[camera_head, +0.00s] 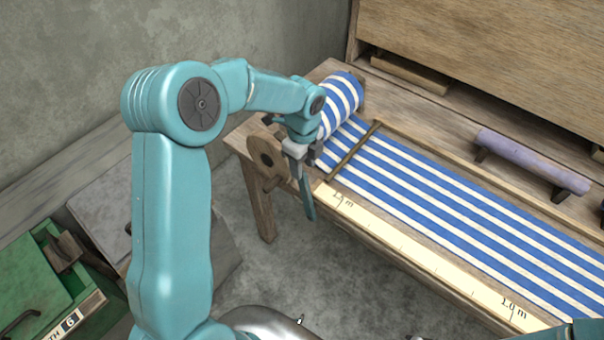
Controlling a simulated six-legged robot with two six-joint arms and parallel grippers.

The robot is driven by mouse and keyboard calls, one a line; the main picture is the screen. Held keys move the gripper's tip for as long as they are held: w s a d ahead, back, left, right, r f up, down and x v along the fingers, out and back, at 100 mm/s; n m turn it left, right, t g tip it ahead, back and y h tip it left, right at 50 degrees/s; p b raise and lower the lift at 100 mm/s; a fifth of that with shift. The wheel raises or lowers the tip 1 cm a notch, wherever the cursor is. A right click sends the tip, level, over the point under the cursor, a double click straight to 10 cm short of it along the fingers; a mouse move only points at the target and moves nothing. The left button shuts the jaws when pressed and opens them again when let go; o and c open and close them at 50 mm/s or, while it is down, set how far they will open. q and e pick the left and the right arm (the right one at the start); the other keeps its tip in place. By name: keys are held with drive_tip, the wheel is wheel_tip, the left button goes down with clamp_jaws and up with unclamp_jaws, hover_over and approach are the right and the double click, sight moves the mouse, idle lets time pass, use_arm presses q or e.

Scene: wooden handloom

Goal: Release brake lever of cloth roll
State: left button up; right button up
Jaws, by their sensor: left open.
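The cloth roll (342,100), wound with blue and white striped cloth, sits at the left end of the wooden loom. A wooden wheel with a dark hub and a short peg handle (266,160) is on the loom's end, below and left of the roll. My left gripper (301,166) is open, pointing down at the loom's corner, just right of the wheel and below the roll. A narrow teal bar (308,198) hangs there; I cannot tell whether it is a finger or the brake lever. No other brake lever can be made out. My right gripper is out of view.
Striped cloth (440,203) runs right from the roll, with a wooden bar (354,150) across it. A marked ruler strip (415,258) lines the front edge. A purple-topped bar (530,160) stands behind. A green drawer unit (30,275) is at lower left.

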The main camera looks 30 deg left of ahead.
use_arm(q)
hover_over(307, 197)
drive_tip(key=a, duration=0.2)
drive_tip(key=f, duration=0.4)
drive_tip(key=w+f, duration=0.1)
drive_tip(key=shift+d+f, duration=0.1)
drive_tip(key=shift+f, duration=0.3)
clamp_jaws()
